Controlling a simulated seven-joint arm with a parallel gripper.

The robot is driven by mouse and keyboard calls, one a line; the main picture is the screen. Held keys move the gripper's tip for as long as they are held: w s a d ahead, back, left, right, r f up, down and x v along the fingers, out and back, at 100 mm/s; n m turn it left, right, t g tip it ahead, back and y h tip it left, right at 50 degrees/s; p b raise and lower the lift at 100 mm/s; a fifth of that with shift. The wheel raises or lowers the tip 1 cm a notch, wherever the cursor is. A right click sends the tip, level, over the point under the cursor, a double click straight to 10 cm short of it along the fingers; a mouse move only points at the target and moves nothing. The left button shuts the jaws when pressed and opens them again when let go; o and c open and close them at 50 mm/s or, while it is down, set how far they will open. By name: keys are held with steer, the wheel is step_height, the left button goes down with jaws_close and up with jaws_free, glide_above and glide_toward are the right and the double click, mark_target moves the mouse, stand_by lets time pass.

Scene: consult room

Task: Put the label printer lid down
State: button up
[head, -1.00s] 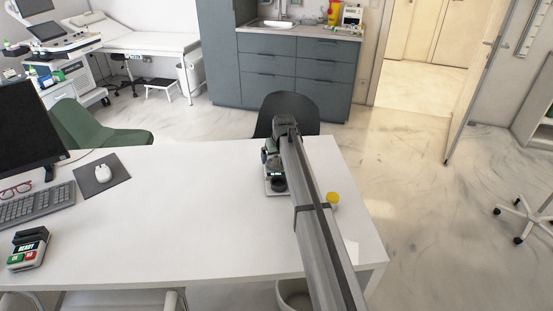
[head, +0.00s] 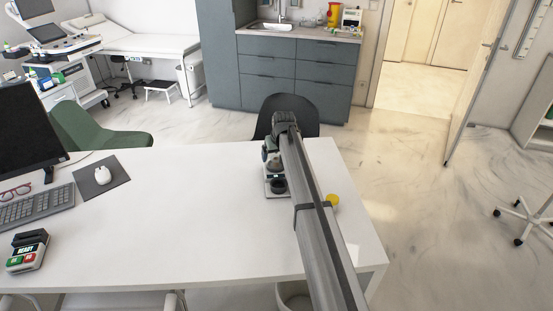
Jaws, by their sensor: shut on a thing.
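The label printer (head: 274,192), a small dark and white device, stands on the white desk near its far edge. My gripper (head: 270,155) is right at the printer, at its far upper side. It is shut on what looks like the label printer lid; the fingers and the lid are small and partly covered by my arm, so the lid's exact angle cannot be told.
The white desk (head: 170,215) is clear left of the printer. A yellow-capped item (head: 333,200) is partly behind my arm. A black chair (head: 300,108) stands beyond the desk. A small READY device (head: 27,252), keyboard (head: 38,207) and mouse (head: 102,176) are at left.

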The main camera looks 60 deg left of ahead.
steer(key=r, duration=0.7)
steer(key=shift+s+a+r, duration=0.1)
steer(key=shift+s+r, duration=0.25)
steer(key=s+d+f+n, duration=0.1)
steer(key=s+d, duration=0.2)
steer(key=s, duration=0.5)
steer(key=s+d+n, duration=0.1)
steer(key=s+d, duration=0.2)
steer(key=s, duration=0.5)
steer(key=s+d+f+m, duration=0.2)
steer(key=d, duration=0.5)
steer(key=shift+w+d+f, duration=0.1)
steer(key=shift+f, duration=4.55)
steer(key=shift+f, duration=0.15)
steer(key=o, duration=0.8)
